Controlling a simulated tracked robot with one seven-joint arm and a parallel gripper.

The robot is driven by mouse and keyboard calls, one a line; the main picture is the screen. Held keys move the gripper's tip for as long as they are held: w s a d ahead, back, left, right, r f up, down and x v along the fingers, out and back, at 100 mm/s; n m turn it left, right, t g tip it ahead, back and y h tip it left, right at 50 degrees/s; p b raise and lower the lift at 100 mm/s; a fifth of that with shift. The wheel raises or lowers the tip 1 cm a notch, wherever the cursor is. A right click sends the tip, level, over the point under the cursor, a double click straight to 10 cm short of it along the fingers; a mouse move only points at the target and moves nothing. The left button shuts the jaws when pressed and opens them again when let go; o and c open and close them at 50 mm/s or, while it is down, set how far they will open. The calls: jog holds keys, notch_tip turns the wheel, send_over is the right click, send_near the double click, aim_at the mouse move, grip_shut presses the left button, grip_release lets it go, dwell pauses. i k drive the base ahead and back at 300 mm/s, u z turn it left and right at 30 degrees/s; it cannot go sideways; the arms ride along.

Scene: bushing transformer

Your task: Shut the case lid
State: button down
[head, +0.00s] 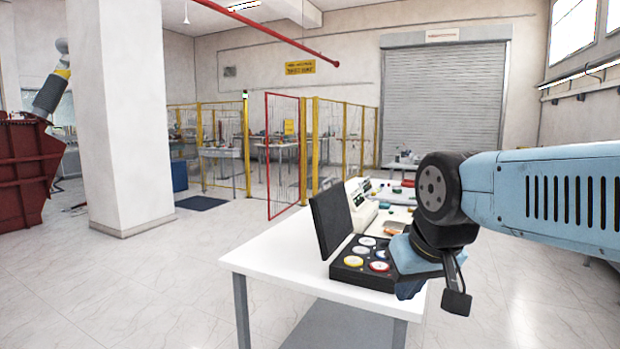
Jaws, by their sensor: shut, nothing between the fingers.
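The black case (363,276) sits on the near end of the white table. Its lid (332,219) stands up, open, on the case's left side, leaning slightly. Several round pieces with white tops and coloured rims lie in the case's dark insert. My gripper (457,301) points down at the right of the case, apart from the lid. It appears shut and empty. My blue and black wrist hides the case's right end and part of the table.
The white table (282,258) carries a light box (364,216) and small coloured items behind the case. The table's near left corner is bare. A white pillar (122,120) stands at left; yellow fencing and a red gate frame (267,155) stand farther back.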

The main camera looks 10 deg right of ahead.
aim_at(331, 212)
jog(key=u, duration=0.1)
jog(key=i, duration=1)
jog(key=z, duration=0.1)
